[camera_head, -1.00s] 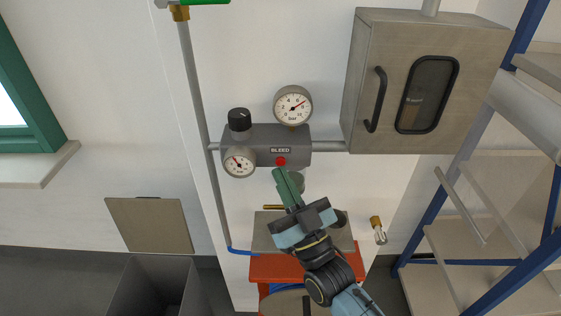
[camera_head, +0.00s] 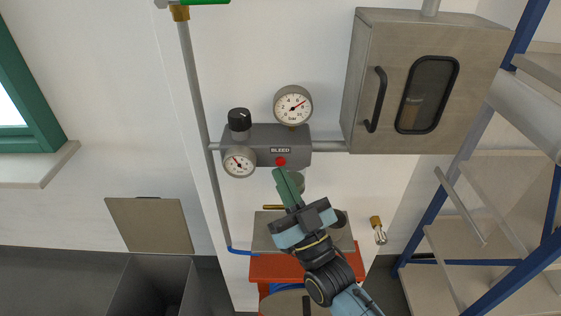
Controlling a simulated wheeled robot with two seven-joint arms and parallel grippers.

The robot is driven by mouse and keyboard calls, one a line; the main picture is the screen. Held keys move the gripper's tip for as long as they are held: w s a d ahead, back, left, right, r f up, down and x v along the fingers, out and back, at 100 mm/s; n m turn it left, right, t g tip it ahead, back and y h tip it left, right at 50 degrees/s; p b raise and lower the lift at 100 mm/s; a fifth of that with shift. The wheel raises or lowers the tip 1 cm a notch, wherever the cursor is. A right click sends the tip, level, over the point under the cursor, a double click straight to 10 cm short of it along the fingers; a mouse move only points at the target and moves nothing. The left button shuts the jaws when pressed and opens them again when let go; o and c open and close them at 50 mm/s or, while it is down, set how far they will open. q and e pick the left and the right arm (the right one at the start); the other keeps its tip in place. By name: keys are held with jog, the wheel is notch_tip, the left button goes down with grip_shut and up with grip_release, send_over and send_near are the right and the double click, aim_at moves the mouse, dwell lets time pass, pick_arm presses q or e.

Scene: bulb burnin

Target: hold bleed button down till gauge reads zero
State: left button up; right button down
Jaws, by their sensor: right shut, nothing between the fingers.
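The red bleed button (camera_head: 280,161) sits on the front of a grey regulator block (camera_head: 264,132), under a white label reading BLEED. My right gripper (camera_head: 281,173) is shut and empty, its green fingertips just below the button in the picture. I cannot tell whether they touch it. A larger round gauge (camera_head: 293,104) marked bar stands above the block, with its red needle toward the upper right, away from the low end of its scale. A smaller gauge (camera_head: 239,162) is at the block's lower left; its reading is too small to tell. My left gripper is not in view.
A black knob (camera_head: 239,119) tops the block's left end. A grey cabinet (camera_head: 430,85) with a handle and window is on the wall at right. Blue-framed shelves (camera_head: 480,225) stand further right. A red stand (camera_head: 276,268) is below, and an open bin (camera_head: 160,285) is at lower left.

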jog(key=shift+w, duration=0.15)
jog(key=shift+w, duration=0.3)
jog(key=shift+w+b, duration=0.3)
jog(key=shift+w, duration=0.1)
dwell(0.7)
jog(key=shift+s, duration=0.15)
dwell(4.6)
jog(key=shift+s+p, duration=0.45)
jog(key=shift+s, duration=0.25)
jog(key=shift+s+p, duration=1.1)
jog(key=shift+s, duration=1.4)
